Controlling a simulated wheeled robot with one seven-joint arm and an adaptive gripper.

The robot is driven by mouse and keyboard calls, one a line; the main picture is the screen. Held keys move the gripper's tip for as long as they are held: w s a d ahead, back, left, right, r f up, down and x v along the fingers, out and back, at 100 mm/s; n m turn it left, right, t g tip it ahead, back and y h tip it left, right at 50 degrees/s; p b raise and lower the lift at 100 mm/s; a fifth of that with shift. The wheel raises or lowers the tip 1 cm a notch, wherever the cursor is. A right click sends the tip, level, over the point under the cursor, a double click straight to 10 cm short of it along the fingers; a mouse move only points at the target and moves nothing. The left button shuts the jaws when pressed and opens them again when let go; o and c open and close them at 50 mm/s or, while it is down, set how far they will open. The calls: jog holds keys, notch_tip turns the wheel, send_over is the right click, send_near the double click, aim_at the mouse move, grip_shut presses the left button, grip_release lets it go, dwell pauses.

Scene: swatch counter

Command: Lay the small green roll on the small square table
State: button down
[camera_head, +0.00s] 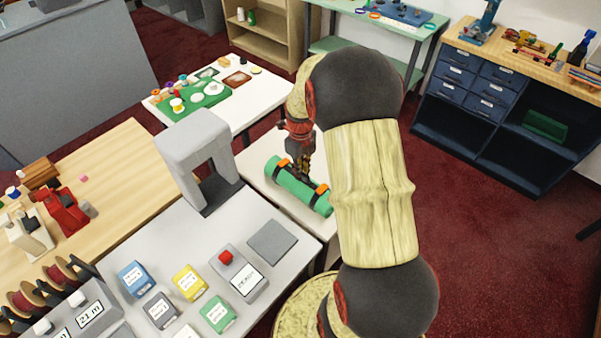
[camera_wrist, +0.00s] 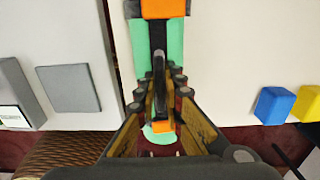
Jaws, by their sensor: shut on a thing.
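The small green roll (camera_head: 299,192) has black straps and orange clips. It lies lengthwise under my gripper (camera_head: 303,172), over a pale table (camera_head: 262,152) that looks like the small square table. I cannot tell whether the roll touches the table top. In the wrist view the roll (camera_wrist: 145,60) runs away between the fingers of my gripper (camera_wrist: 162,95), with a black strap or handle along its middle. My gripper is shut on the roll. The arm hides the table's right side in the head view.
A grey arch (camera_head: 190,150) stands close left of the roll. The counter in front holds a grey pad (camera_head: 272,242), a red-button device (camera_head: 238,272) and coloured blocks. A white table (camera_head: 240,105) with a green mat stands behind. Blue (camera_wrist: 274,105) and yellow blocks show at the wrist view's right.

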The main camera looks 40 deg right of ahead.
jog(key=shift+f, duration=0.1)
jog(key=c, duration=1.9)
grip_release()
